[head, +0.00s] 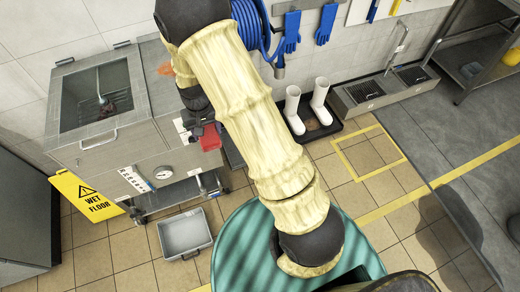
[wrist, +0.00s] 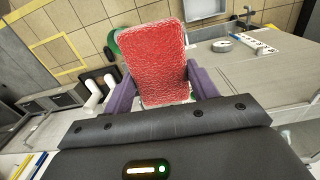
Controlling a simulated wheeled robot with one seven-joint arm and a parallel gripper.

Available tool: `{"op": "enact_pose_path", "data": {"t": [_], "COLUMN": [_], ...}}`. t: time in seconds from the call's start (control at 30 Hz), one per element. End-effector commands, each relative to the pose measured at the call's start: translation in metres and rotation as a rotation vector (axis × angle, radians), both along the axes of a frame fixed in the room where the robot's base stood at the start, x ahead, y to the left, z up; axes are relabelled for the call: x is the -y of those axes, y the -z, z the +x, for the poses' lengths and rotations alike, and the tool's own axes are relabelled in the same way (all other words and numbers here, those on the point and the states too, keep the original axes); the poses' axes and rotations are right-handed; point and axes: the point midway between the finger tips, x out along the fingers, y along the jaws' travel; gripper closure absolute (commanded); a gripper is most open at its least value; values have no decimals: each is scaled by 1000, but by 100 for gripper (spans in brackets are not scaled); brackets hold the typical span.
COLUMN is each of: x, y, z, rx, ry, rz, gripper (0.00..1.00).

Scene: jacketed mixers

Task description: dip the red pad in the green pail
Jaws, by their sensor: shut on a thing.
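The red pad (wrist: 158,60) is a thick, rough-textured block between the two purple fingers of my gripper (wrist: 163,88) in the wrist view. My gripper is shut on it. In the head view the red pad (head: 210,138) hangs in the air at the right side of the steel mixer. A rounded green thing (wrist: 112,43), by its colour the green pail, shows beyond the pad in the wrist view. The pad hides most of it, and its opening cannot be made out. In the head view the pail is not seen; my arm may hide it.
The jacketed mixer (head: 112,141) with an open vat stands at left, beside a yellow wet-floor sign (head: 87,198). A grey tub (head: 184,235) lies on the tiles. White boots (head: 319,103) stand on a black tray by the wall. Floor within the yellow square (head: 368,152) is clear.

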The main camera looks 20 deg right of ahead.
Motion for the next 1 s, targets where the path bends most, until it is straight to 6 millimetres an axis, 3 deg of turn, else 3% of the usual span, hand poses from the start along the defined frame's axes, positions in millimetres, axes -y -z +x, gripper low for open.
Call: {"op": "enact_pose_path", "data": {"t": [0.6, 1.0], "x": [83, 87], "y": [102, 107], "z": [-3, -3], "rx": [-6, -1], "ry": [-56, -64], "rz": [8, 9], "gripper": [60, 60]}}
